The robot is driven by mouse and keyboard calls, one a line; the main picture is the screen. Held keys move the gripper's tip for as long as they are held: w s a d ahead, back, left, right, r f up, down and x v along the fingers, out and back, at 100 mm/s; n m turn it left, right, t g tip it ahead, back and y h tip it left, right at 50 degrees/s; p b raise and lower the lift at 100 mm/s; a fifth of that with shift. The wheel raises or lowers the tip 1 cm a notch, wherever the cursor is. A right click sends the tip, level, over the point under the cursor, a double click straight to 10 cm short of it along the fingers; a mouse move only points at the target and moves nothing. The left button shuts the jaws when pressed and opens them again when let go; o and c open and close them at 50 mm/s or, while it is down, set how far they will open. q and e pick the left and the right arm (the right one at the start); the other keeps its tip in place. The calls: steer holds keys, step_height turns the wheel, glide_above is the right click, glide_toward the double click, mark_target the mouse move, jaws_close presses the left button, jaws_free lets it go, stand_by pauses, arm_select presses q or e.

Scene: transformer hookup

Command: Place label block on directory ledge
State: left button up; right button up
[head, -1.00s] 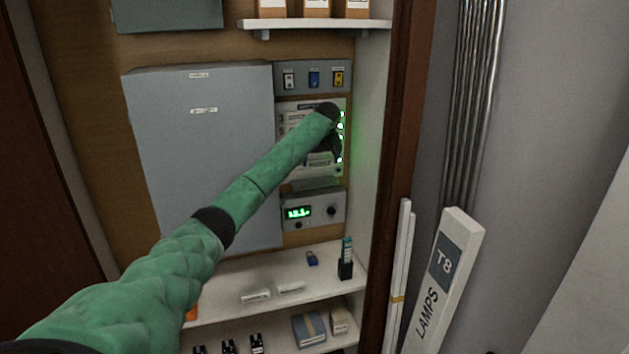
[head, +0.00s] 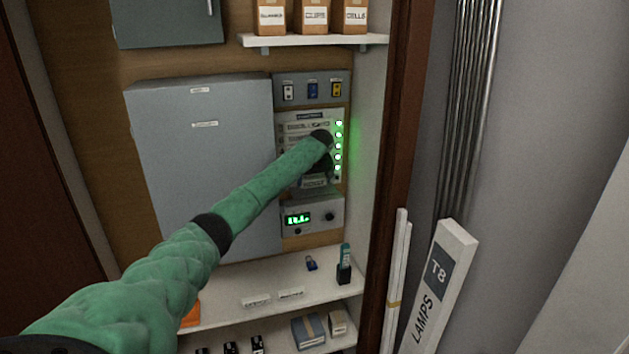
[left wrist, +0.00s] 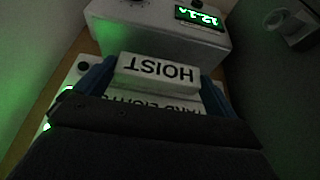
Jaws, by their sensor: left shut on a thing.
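My left gripper (left wrist: 155,80) is shut on a white label block (left wrist: 158,72) that reads HOIST; the word is upside down in the left wrist view. In the head view the gripper (head: 316,178) is in front of the lower part of the white directory panel (head: 310,116), largely hidden by my arm. Another label with partly covered lettering (left wrist: 165,104) lies just behind the block in the wrist view. A column of green lights (head: 338,146) runs down the panel's right side. I cannot tell whether the block touches a ledge. My right gripper is not in view.
A meter box (head: 312,215) with a green display sits just below the gripper. A grey cabinet (head: 205,170) is to the left and a switch strip (head: 312,89) above. Two label blocks (head: 291,293) (head: 256,300), a blue padlock (head: 311,263) and a pen holder (head: 344,273) are on the shelf.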

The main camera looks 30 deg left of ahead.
arm_select(q)
steer(key=shift+f, duration=0.45)
steer(key=shift+f+p, duration=0.3)
steer(key=shift+f, duration=0.05)
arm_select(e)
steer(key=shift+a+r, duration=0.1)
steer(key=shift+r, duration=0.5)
arm_select(q)
steer(key=shift+f, duration=0.1)
steer(key=o, duration=0.7)
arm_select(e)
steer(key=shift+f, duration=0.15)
arm_select(q)
steer(key=shift+s+r+b, duration=0.1)
steer(key=shift+r+b, duration=0.2)
steer(key=shift+b, duration=0.2)
steer(key=b+v, duration=0.6)
steer(key=v, duration=0.5)
steer(key=shift+s+d+r, duration=0.1)
steer(key=shift+r, duration=0.15)
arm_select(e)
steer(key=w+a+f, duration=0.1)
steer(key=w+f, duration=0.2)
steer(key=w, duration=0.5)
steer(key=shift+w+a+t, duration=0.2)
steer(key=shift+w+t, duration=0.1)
